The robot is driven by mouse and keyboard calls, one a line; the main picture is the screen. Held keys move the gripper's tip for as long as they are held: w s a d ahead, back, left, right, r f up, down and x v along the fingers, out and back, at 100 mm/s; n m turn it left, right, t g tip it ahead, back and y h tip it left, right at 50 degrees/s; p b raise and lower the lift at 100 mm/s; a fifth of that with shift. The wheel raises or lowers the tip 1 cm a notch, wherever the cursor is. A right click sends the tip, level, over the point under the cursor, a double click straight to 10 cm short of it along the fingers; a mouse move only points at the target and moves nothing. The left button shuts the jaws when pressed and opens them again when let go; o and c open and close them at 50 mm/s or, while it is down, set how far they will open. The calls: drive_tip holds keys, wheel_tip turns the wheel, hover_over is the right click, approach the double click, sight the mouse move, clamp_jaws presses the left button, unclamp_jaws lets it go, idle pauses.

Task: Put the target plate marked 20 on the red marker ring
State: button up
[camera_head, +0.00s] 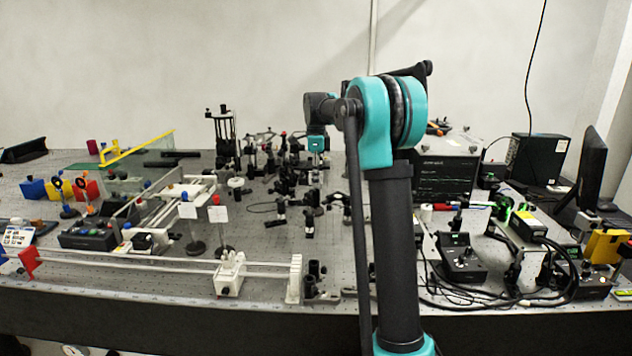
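Two small white square plates stand on posts left of centre on the bench. The left plate (187,211) has a blue knob above it, and the right plate (218,214) has a red knob. Any number on them is too small to read, so I cannot tell which is marked 20. I cannot make out a red marker ring. The end of my arm, with my gripper (317,146), is over the back middle of the bench, well away from both plates. Its fingers are too small and dark against the clutter to tell whether they are open.
A long white rail (150,264) runs along the front left. Several small black optical mounts (309,226) stand in the middle. Black boxes and cables (462,257) crowd the right, with a monitor (592,165) at the edge. Some bare bench lies right of the plates.

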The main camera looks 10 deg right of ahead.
wheel_tip(320, 180, up, 11)
idle(0.3)
